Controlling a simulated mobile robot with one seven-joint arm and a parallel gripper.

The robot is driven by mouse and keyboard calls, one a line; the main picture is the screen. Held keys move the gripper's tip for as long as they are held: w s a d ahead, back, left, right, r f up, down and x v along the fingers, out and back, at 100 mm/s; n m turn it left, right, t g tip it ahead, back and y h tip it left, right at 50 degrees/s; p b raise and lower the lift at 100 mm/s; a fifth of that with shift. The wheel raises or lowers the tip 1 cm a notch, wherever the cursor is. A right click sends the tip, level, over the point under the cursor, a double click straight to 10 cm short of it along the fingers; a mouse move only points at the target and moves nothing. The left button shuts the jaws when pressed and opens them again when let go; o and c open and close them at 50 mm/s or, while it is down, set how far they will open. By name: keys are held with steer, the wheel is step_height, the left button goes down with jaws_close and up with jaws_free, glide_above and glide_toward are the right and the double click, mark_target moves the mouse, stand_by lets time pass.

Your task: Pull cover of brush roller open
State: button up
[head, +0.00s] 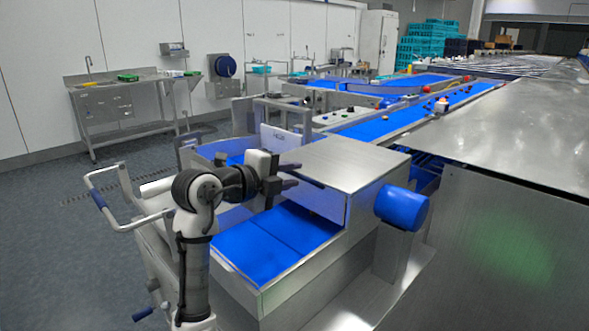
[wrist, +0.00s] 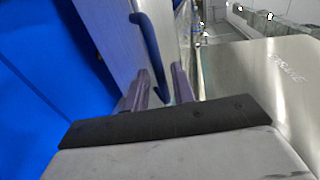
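The cover is a brushed steel box (head: 345,160) over the blue belt in the head view; its front panel also shows in the wrist view (wrist: 115,30). A dark blue bar handle (wrist: 150,48) stands off that panel. My gripper (head: 289,175) is at the cover's front, level with the handle. In the wrist view, my gripper's two fingers (wrist: 159,88) are apart, with the handle's near end between them. I see no clear contact between fingers and handle. The cover looks closed. The brush roller is hidden.
A blue belt (head: 262,250) runs below my gripper. A blue cylinder (head: 402,207) sticks out at the cover's right. A trolley handle (head: 120,222) stands left of my arm. A large steel surface (head: 500,135) fills the right. Open floor (head: 60,240) lies at left.

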steer(key=shift+x, duration=0.95)
steer(key=shift+c, duration=0.2)
jaws_close()
